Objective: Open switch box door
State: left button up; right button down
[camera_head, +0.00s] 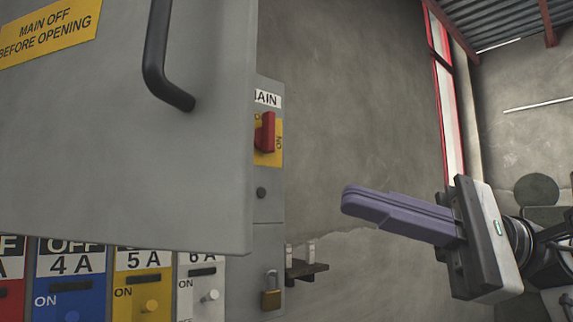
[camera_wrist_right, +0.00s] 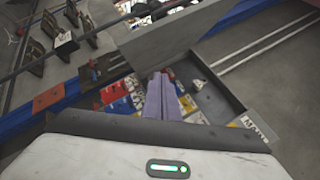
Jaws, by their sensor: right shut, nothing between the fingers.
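The grey switch box door (camera_head: 120,140) fills the upper left of the head view. It carries a black bar handle (camera_head: 155,60) and a yellow warning label. It stands out from the box, with coloured switches showing below its lower edge. In the right wrist view the door (camera_wrist_right: 175,35) is a grey panel standing beside the open interior. The switch box (camera_head: 268,215) shows past the door's right edge. My right gripper (camera_head: 348,200) is shut and empty, to the right of the door and apart from it; its purple fingers point left. My left gripper is not in view.
A red main switch (camera_head: 268,132) on yellow and a padlock (camera_head: 271,290) are on the box front. The concrete wall (camera_head: 350,100) has clear space in front. A red-framed window stands further right.

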jog(key=s+d+r+n+t+h, duration=0.2)
jog(key=s+r+n+t+h, duration=0.1)
jog(key=r+n, duration=0.2)
jog(key=s+a+p, duration=0.2)
jog(key=s+a, duration=0.1)
jog(key=a, duration=0.8)
jog(key=shift+a, duration=0.15)
